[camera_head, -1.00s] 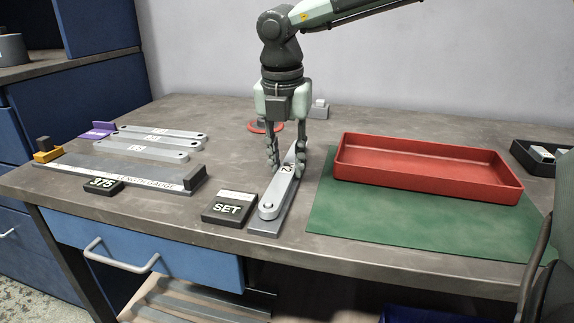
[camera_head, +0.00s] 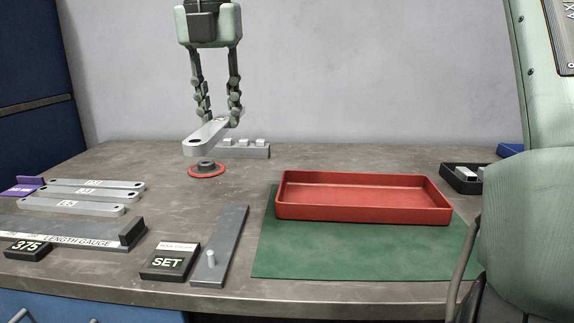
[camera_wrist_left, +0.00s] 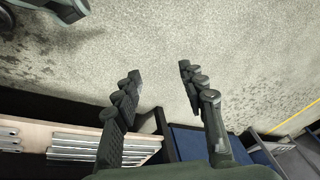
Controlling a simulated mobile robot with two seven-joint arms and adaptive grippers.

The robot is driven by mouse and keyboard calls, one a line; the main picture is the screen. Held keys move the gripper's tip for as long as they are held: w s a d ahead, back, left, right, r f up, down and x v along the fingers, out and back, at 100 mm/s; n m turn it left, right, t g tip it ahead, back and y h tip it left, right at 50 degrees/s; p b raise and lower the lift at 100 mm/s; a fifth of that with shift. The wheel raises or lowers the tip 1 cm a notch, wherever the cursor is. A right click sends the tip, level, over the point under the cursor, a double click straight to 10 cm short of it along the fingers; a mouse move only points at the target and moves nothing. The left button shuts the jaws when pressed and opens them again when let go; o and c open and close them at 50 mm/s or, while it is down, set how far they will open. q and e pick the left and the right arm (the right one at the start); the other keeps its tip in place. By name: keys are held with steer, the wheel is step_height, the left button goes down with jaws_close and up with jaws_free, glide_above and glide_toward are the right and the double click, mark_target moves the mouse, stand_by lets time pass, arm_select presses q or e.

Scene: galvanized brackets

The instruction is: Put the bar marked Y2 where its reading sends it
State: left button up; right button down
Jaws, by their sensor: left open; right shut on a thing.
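My right gripper (camera_head: 217,108) is shut on a light grey bar (camera_head: 207,137) with rounded ends and a hole at its near end. It holds the bar above the back of the table; the bar's mark is not readable now. The grey set plate (camera_head: 228,240) with an upright pin is empty, beside the SET block (camera_head: 168,262). The length gauge (camera_head: 75,233) lies at front left with a 375 block (camera_head: 27,250). The red tray (camera_head: 365,209) sits on a green mat (camera_head: 330,263). My left gripper (camera_wrist_left: 158,80) is open and empty above the floor.
Three similar bars (camera_head: 92,197) lie behind the gauge, near a purple piece (camera_head: 22,186). A red ring with a dark knob (camera_head: 207,169) and a grey block with white pieces (camera_head: 245,150) stand at the back. A black tray (camera_head: 463,180) stands at right.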

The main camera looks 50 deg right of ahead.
steer(key=s+d+f+m+g+b, duration=0.1)
steer(key=s+d+f+m, duration=0.25)
steer(key=d+m, duration=0.45)
steer(key=m+g, duration=0.2)
steer(key=m, duration=0.8)
glide_above(359, 201)
steer(key=a, duration=0.1)
steer(key=f, duration=1)
steer(key=shift+w, duration=0.3)
steer(key=shift+s+d+f, duration=0.15)
steer(key=shift+d+f, duration=0.1)
steer(key=shift+f, duration=0.1)
step_height(359, 201, down, 3)
steer(key=shift+f, duration=0.2)
arm_select(q)
steer(key=shift+w+d+r, duration=0.1)
steer(key=shift+w+r, duration=0.15)
steer(key=shift+r, duration=0.75)
arm_select(e)
steer(key=shift+f, duration=0.2)
steer(key=shift+f, duration=0.1)
